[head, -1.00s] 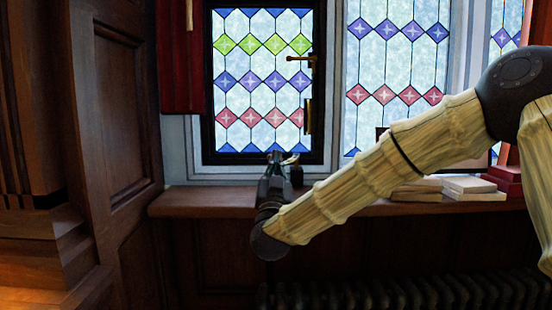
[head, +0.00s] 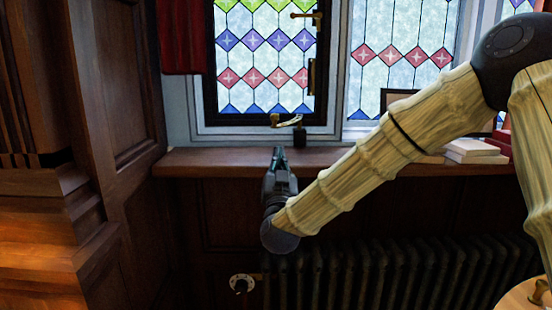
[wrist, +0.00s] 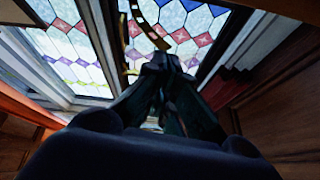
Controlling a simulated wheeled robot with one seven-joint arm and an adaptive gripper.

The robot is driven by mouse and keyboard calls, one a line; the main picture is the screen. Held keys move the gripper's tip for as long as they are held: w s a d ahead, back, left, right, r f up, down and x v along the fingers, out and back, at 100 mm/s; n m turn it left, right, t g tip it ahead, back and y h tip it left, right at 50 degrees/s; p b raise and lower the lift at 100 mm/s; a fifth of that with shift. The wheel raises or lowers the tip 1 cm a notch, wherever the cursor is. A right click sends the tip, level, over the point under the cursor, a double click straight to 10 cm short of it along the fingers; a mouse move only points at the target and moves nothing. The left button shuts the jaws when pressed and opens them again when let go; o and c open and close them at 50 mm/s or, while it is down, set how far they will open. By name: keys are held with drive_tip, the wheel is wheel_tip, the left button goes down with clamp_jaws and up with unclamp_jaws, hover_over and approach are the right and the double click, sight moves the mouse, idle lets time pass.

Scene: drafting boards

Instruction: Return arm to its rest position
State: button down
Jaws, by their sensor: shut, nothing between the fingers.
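My gripper (head: 279,155) points up in front of the window sill in the head view, with its fingers together and nothing between them. My arm reaches down to it from the right edge. In the wrist view my gripper (wrist: 161,62) shows from behind, its fingers close together and aimed toward the stained-glass window (wrist: 95,45).
The wooden sill (head: 215,160) runs behind my gripper, under the stained-glass window (head: 265,57). A brass handle (head: 287,121) is at the window's lower frame. A black radiator (head: 385,275) stands below. Books (head: 472,148) lie on the sill at right. Wood panelling (head: 115,90) fills the left.

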drive_tip(key=s+d+f+n+g+y, duration=0.1)
drive_tip(key=s+f+g, duration=0.15)
drive_tip(key=f, duration=0.85)
drive_tip(key=s+d+f+n+g, duration=0.1)
drive_tip(key=s+d+f+g, duration=0.15)
drive_tip(key=f, duration=0.95)
drive_tip(key=s+f+g+y, duration=0.1)
drive_tip(key=f+g, duration=0.2)
drive_tip(key=f, duration=0.8)
drive_tip(key=s+d+f+g, duration=0.3)
drive_tip(key=s+f, duration=0.4)
drive_tip(key=f, duration=0.2)
drive_tip(key=s+d+f+g, duration=0.3)
drive_tip(key=s+f, duration=0.4)
drive_tip(key=f, duration=0.3)
drive_tip(key=s+d+f+g, duration=0.3)
drive_tip(key=s+d+f, duration=0.1)
drive_tip(key=s, duration=0.6)
drive_tip(key=s+d+f+g+h, duration=0.1)
drive_tip(key=s+d+f+g, duration=0.2)
drive_tip(key=s, duration=0.8)
drive_tip(key=s+d+f+g+h, duration=0.1)
drive_tip(key=s+d+f+g, duration=0.2)
drive_tip(key=s, duration=0.8)
wheel_tip(320, 180, down, 3)
drive_tip(key=shift+s+d+f+m, duration=0.2)
drive_tip(key=shift+d+m, duration=0.2)
drive_tip(key=shift+d, duration=0.75)
